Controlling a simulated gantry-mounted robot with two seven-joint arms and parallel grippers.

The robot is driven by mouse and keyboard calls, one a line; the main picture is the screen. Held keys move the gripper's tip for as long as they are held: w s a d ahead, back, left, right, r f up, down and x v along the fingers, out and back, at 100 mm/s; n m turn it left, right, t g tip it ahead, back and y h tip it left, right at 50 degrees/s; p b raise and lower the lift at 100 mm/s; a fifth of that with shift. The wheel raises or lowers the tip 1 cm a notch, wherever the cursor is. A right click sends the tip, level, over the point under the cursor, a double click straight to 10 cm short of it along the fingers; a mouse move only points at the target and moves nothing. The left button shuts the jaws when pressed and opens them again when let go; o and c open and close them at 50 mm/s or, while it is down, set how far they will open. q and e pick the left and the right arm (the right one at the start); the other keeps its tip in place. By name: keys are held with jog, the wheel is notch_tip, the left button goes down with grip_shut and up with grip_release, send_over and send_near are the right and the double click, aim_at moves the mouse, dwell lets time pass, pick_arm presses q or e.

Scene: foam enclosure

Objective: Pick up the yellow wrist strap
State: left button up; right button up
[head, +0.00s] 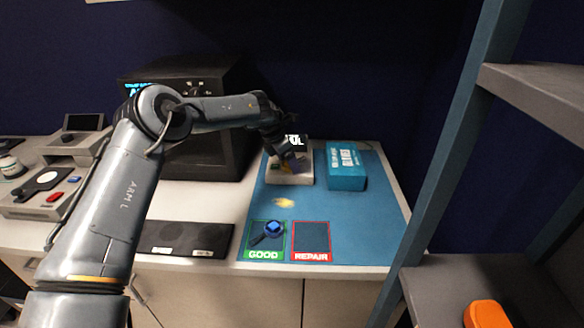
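A small yellow item (284,203), blurred at this size, lies on the blue mat (345,220); it may be the yellow wrist strap. My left gripper (289,164) points down over a small white tray or device (303,179) behind that yellow item. A bit of yellow also shows at the gripper's tips, too small to identify. I cannot tell whether the fingers are open or shut, or whether they touch anything. My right gripper is not in view.
A blue box (345,167) stands right of the white tray. A round blue-and-black tool (270,233) lies on the green GOOD square; the red REPAIR square (311,240) looks empty. A black panel (186,238) lies left. A shelf frame (440,150) rises at right.

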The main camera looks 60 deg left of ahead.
pick_arm(q)
jog(key=shift+w+f, duration=0.1)
jog(key=shift+f, duration=0.05)
jog(key=c, duration=1.2)
